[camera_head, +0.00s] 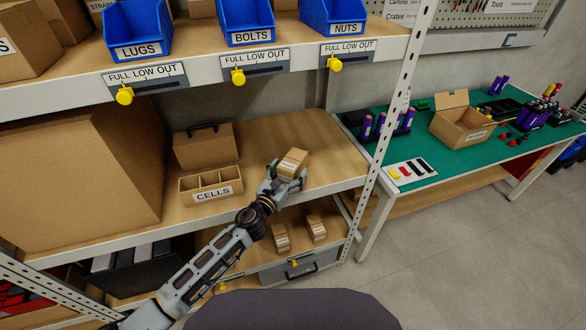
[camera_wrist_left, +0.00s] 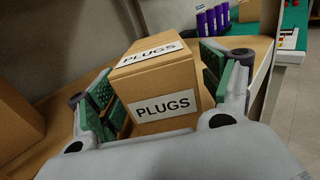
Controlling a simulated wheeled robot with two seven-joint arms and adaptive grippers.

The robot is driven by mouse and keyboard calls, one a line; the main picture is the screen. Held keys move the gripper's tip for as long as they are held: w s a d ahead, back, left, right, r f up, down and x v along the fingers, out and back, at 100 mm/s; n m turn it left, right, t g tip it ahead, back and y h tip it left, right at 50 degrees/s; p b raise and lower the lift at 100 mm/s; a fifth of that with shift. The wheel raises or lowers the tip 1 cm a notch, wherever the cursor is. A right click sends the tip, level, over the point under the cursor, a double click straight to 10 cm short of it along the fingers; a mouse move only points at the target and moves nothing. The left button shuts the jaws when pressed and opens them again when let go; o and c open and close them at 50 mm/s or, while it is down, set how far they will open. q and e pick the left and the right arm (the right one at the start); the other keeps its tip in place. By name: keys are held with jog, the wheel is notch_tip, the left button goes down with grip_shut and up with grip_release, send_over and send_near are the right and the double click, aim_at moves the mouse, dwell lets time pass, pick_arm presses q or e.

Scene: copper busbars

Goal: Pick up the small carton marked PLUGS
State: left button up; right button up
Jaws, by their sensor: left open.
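The small carton (camera_head: 293,163) is a brown cardboard box on the middle shelf, to the right of the CELLS box. In the left wrist view the carton (camera_wrist_left: 160,85) shows PLUGS labels on its top and its near face. My left gripper (camera_head: 285,174) is at the carton on the shelf. In the wrist view its green-padded fingers stand on both sides of the carton, open. A narrow gap shows beside the right finger; whether the left finger touches the carton I cannot tell. My right gripper is not in view.
A divided CELLS box (camera_head: 210,185) and a brown box (camera_head: 206,147) stand left of the carton. A perforated shelf post (camera_head: 389,130) stands to the right. Bare shelf (camera_head: 335,160) lies right of the carton. A green-topped table (camera_head: 440,160) stands beyond the post.

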pick_arm(q)
jog(key=shift+w, duration=0.1)
dwell(0.4)
jog(key=shift+c, duration=0.7)
jog(key=c, duration=1.2)
jog(key=shift+r, duration=0.15)
